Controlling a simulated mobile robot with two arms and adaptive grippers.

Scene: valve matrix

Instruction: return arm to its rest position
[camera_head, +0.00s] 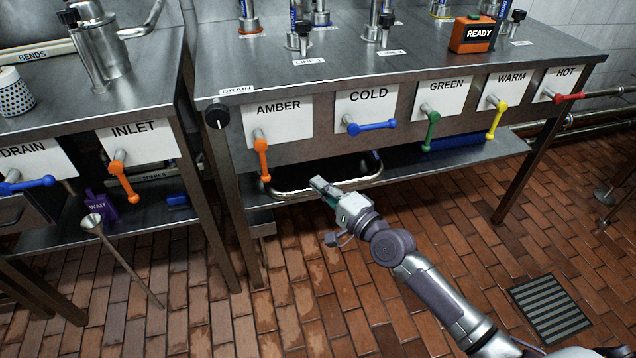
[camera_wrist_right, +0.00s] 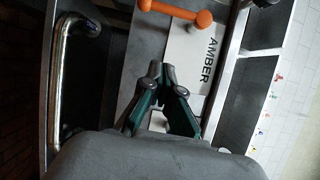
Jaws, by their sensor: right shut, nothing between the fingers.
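My right arm comes in from the lower right in the head view. Its right gripper (camera_head: 320,184) is near the curved metal bar (camera_head: 290,192) below the AMBER and COLD labels. The gripper also shows in the wrist view (camera_wrist_right: 162,76), with its fingers together and nothing between them. The orange AMBER handle (camera_head: 262,160) hangs down to the left of the gripper, apart from it. In the wrist view this handle (camera_wrist_right: 178,25) lies beyond the fingertips. Whether the gripper touches the bar cannot be told. My left gripper is not in view.
The COLD handle (camera_head: 372,127) is sideways; the GREEN handle (camera_head: 432,132) and WARM handle (camera_head: 496,120) hang down. The HOT handle (camera_head: 570,97) is sideways. The tiled floor around my arm is clear, with a drain grate (camera_head: 550,308) at right.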

